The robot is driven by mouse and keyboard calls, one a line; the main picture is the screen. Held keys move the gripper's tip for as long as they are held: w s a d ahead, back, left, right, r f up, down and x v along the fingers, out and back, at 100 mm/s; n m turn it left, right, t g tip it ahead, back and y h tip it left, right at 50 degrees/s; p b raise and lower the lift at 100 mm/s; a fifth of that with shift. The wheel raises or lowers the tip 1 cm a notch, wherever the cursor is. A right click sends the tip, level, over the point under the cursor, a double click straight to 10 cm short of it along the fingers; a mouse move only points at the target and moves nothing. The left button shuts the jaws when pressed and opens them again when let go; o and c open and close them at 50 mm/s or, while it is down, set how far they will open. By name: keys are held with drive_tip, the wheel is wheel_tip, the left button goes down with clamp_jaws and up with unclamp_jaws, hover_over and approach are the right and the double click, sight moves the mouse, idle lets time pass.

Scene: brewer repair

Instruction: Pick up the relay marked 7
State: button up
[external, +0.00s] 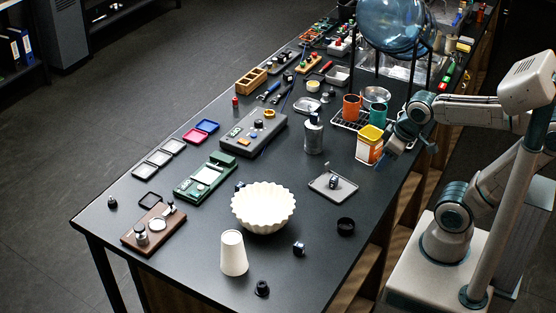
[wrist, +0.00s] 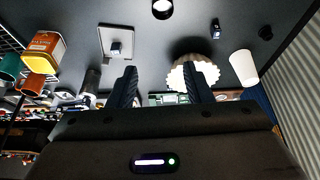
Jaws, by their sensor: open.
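Several small dark blocks could be relays, but I cannot read a 7 on any. One dark block (external: 299,248) stands on the table near the front edge, beside the white cup; it also shows in the wrist view (wrist: 215,29). Another block (external: 333,182) sits on a grey tray (external: 346,192), and it shows in the wrist view (wrist: 116,48) too. A third dark thing (external: 240,186) is partly hidden behind the bowl. My gripper (external: 384,160) is above the table's right edge, apart from these blocks. Its two fingers (wrist: 160,84) are spread and empty.
A white fluted bowl (external: 263,208) and an upturned white cup (external: 233,253) stand near the blocks. A black ring (external: 346,227) lies near the table's right edge.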

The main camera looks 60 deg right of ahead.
drive_tip(key=w+r+n+g, duration=0.1)
drive_tip(key=w+r+n, duration=0.4)
drive_tip(key=w, duration=0.8)
drive_tip(key=n+g+b, duration=0.3)
drive_tip(key=n+b, duration=0.3)
drive_tip(key=n, duration=0.6)
hover_over(240, 184)
drive_tip(key=f, duration=2.5)
drive_tip(key=shift+w+a+f, duration=0.2)
drive_tip(key=shift+f, duration=0.2)
drive_tip(key=shift+s+d+f+p, duration=0.1)
drive_tip(key=shift+f+p, duration=0.4)
drive_tip(key=shift+f, duration=0.9)
drive_tip(key=shift+s+d+f+p, duration=0.1)
drive_tip(key=shift+f+p, duration=0.35)
drive_tip(key=shift+f, duration=0.95)
drive_tip(key=shift+c, duration=0.3)
clamp_jaws()
